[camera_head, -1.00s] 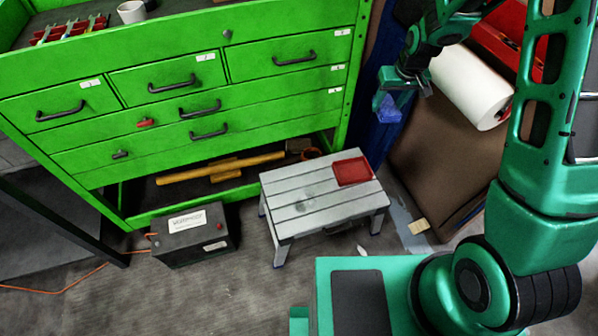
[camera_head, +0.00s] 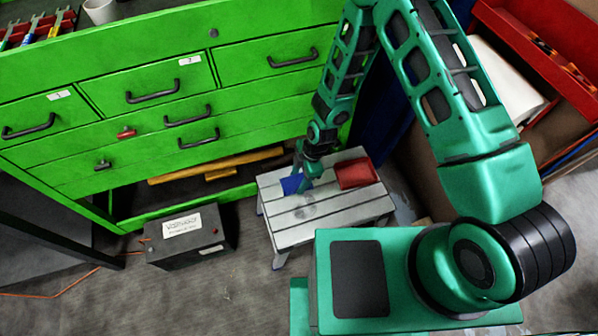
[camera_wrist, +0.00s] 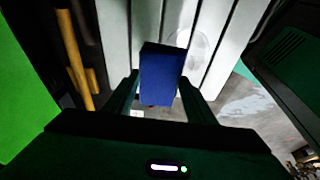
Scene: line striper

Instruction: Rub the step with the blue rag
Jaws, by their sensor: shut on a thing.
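The step (camera_head: 281,236) is a low grey stool with a slatted top, standing on the floor in front of the green cabinet. A faint darker smudge (camera_head: 306,211) shows on its top. My gripper (camera_head: 300,181) is over the back left part of the step, shut on the blue rag (camera_head: 290,186). In the wrist view the blue rag (camera_wrist: 161,80) sits between the two fingers, over the pale slats (camera_wrist: 212,30). I cannot tell whether the rag touches the step. A round mark (camera_wrist: 196,48) on the slats lies partly behind the rag.
A dark red flat item (camera_head: 355,173) lies on the step's back right, close to my gripper. The green drawer cabinet (camera_head: 240,120) stands right behind. A black battery box (camera_head: 190,238) sits on the floor to the left. A wooden-handled tool (camera_head: 215,168) lies under the cabinet.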

